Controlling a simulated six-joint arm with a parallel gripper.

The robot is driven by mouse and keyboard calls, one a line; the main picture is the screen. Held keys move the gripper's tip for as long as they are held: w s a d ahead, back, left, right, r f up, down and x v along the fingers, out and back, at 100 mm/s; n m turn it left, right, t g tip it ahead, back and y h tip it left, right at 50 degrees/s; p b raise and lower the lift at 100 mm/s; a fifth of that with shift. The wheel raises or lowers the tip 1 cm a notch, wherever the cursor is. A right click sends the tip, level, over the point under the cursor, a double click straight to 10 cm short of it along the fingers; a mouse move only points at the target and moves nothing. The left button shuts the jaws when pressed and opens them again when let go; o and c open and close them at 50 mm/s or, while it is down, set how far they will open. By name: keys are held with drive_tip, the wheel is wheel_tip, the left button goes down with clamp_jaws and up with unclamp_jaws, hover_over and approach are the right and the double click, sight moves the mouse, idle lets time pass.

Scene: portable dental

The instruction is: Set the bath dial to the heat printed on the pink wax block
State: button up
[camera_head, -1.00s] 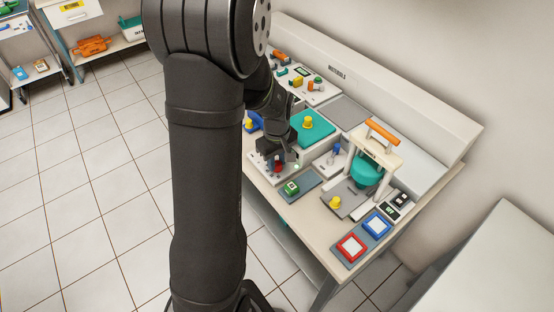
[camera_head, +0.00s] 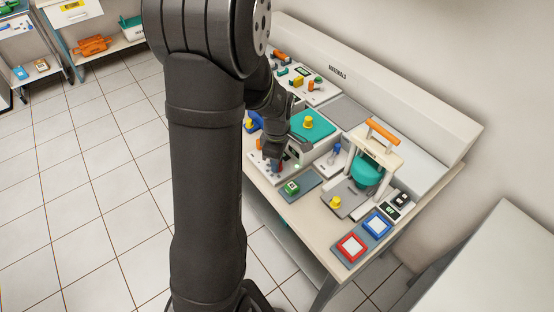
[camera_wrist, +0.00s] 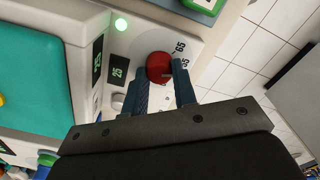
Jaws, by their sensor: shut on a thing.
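The red bath dial (camera_wrist: 159,67) sits on a pale panel with printed numbers, including what looks like 65, around its right side. My gripper (camera_wrist: 162,82) has its two blue-grey fingers on either side of the dial, shut on it. In the head view my gripper (camera_head: 276,163) is at the front left of the bench and mostly covers the dial. A dark display (camera_wrist: 117,70) beside the dial seems to read 25. I cannot make out a pink wax block in these views.
A teal lid (camera_head: 313,128) with a yellow knob lies behind my gripper. A green block (camera_head: 291,187) is on a grey pad to the right. A press with an orange handle (camera_head: 383,132) stands further right.

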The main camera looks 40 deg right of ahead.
idle(0.4)
drive_tip(key=o, duration=1)
wheel_tip(320, 180, up, 18)
drive_tip(key=shift+f, duration=0.25)
drive_tip(key=shift+f, duration=0.1)
wheel_tip(320, 180, down, 17)
drive_tip(key=shift+f, duration=0.15)
idle(0.4)
